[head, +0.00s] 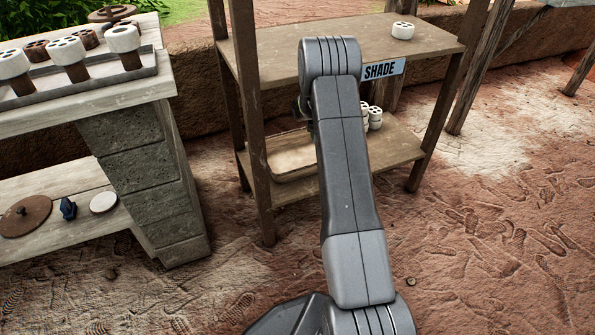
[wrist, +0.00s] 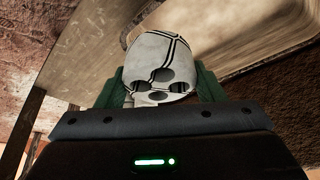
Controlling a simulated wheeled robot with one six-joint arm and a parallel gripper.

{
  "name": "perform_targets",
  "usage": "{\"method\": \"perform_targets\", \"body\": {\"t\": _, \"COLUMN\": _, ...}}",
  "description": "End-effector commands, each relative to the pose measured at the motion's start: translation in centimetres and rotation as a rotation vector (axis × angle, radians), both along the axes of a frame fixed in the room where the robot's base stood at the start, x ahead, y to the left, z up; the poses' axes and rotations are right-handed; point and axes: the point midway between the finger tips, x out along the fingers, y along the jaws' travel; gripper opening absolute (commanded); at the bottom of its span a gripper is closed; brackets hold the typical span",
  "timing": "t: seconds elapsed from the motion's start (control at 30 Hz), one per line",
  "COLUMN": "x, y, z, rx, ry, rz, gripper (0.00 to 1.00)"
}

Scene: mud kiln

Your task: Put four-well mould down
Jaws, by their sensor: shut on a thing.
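The four-well mould (wrist: 150,55) is white with dark wells and dark seam lines. In the wrist view it sits between the green fingers of my gripper (wrist: 157,85), which is shut on it. Wood and a pale tray show behind it; I cannot tell whether it touches them. In the head view my arm hides the mould and most of my gripper, near the lower shelf of the rack.
The rack's upper shelf (head: 285,50) carries a SHADE sign (head: 383,70) and one white mould (head: 403,30). Its lower shelf (head: 395,150) holds a tray (head: 290,155) and several white moulds (head: 375,117). A bench (head: 140,90) with moulds on a tray stands left.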

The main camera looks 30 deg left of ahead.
Motion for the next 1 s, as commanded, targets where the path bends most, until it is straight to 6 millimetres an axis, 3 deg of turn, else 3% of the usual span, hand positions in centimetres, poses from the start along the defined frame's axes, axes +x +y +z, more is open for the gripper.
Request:
{"method": "perform_targets", "body": {"t": 0.03, "x": -0.1, "y": 3.0, "z": -0.8, "rx": 0.002, "ry": -0.004, "rz": 0.023, "gripper": 0.29}}
{"method": "perform_targets", "body": {"t": 0.1, "x": -0.3, "y": 5.4, "z": -1.7, "rx": 0.001, "ry": -0.004, "rz": 0.036, "gripper": 0.29}}
{"method": "perform_targets", "body": {"t": 0.3, "x": -0.6, "y": 8.9, "z": -3.2, "rx": 0.002, "ry": -0.006, "rz": 0.053, "gripper": 0.29}}
{"method": "perform_targets", "body": {"t": 1.0, "x": -0.6, "y": 9.1, "z": -13.0, "rx": 0.002, "ry": -0.005, "rz": 0.053, "gripper": 0.29}}
